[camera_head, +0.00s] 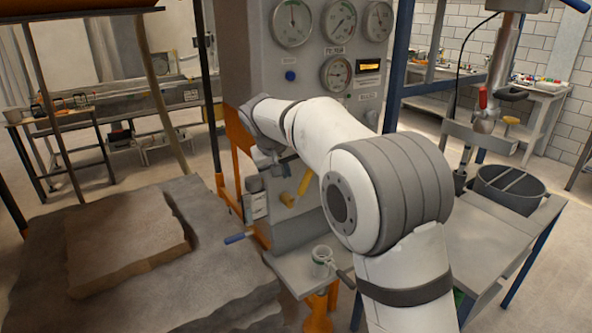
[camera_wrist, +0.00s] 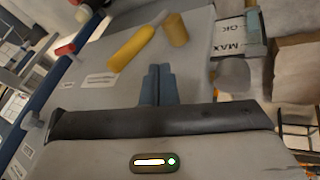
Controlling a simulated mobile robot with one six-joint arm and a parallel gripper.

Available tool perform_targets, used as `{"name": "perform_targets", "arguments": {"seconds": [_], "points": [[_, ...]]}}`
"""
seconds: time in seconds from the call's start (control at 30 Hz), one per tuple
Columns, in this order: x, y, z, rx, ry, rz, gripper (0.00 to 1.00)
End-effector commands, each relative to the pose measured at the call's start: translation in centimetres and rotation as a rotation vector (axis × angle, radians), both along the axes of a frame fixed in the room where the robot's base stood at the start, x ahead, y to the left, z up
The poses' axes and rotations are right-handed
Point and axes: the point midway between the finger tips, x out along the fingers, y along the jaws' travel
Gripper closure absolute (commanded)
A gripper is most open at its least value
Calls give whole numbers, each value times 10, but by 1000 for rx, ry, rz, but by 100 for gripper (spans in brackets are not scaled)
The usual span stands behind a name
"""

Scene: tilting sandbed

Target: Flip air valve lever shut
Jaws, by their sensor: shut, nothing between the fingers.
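A yellow lever (camera_head: 304,181) sits on the grey cabinet's front, below the gauges, with a short yellow stub (camera_head: 287,199) beside it. In the wrist view the lever (camera_wrist: 132,48) slants up to the right, and the yellow stub (camera_wrist: 174,30) is just right of its upper end. My gripper (camera_wrist: 158,72) is shut and empty, its blue-grey fingers pointing at the panel. In that picture the fingertips appear just below the lever and stub; I cannot tell whether they touch. My arm hides part of the panel in the head view.
The grey cabinet (camera_head: 262,60) carries several gauges and a blue knob (camera_head: 290,76). A sandbed (camera_head: 130,255) fills the lower left. A mug (camera_head: 322,261) stands on a low shelf. A blue-handled rod (camera_head: 236,238) sticks out left. A dark bucket (camera_head: 510,188) is at right.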

Motion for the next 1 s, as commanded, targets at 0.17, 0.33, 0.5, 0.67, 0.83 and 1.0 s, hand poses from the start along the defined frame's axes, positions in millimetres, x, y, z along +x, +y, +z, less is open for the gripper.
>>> {"name": "perform_targets", "arguments": {"seconds": [0.17,0.33,0.5,0.67,0.83,1.0], "points": [[-12,-1,42,2,-4,4,100],[-21,-6,74,2,-4,4,100],[-25,-9,92,0,-2,1,100],[-27,-10,97,-1,0,0,100],[-27,-11,97,-1,0,0,100],[-29,-16,97,2,2,-4,100]]}}
